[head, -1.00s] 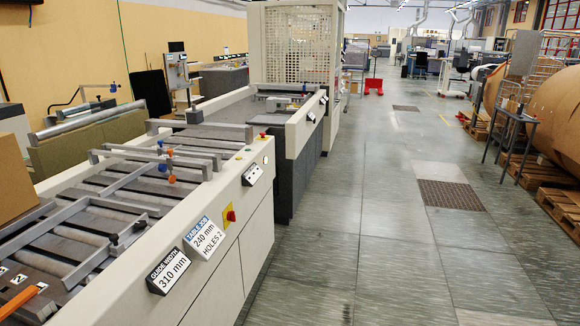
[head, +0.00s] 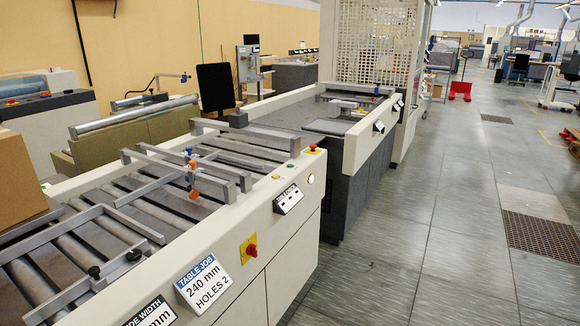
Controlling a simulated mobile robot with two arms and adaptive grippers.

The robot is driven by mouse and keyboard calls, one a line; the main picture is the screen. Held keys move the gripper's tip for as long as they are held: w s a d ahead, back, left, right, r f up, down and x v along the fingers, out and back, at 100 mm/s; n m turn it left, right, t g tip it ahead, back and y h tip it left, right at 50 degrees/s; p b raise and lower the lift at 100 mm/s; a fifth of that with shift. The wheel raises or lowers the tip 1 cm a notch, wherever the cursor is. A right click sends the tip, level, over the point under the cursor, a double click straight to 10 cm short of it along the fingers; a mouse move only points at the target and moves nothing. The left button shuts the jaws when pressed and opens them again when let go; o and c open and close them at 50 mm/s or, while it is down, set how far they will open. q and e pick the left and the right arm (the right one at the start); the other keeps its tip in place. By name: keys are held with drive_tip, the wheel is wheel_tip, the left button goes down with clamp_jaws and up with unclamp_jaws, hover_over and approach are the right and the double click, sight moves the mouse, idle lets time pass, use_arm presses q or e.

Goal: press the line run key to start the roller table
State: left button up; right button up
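The roller table (head: 150,190) runs from the lower left to the middle, with grey rollers and metal guide bars. On its cream right-hand rail sit a small green button (head: 291,166), a yellowish button (head: 275,177) and a red button on a yellow base (head: 312,149). A pale round button or lamp (head: 310,178) is on the rail's side face, right of a small dark-and-white label plate (head: 288,199). A red knob on a yellow plate (head: 250,250) is nearer. I cannot read which one is the line run key. Neither of my grippers is in view.
A "TABLE JOB 240 mm HOLES 2" sign (head: 204,284) and a partly cut-off width sign (head: 152,315) hang on the rail. A cardboard box (head: 22,180) stands at the left edge. The floor aisle (head: 430,240) on the right is clear.

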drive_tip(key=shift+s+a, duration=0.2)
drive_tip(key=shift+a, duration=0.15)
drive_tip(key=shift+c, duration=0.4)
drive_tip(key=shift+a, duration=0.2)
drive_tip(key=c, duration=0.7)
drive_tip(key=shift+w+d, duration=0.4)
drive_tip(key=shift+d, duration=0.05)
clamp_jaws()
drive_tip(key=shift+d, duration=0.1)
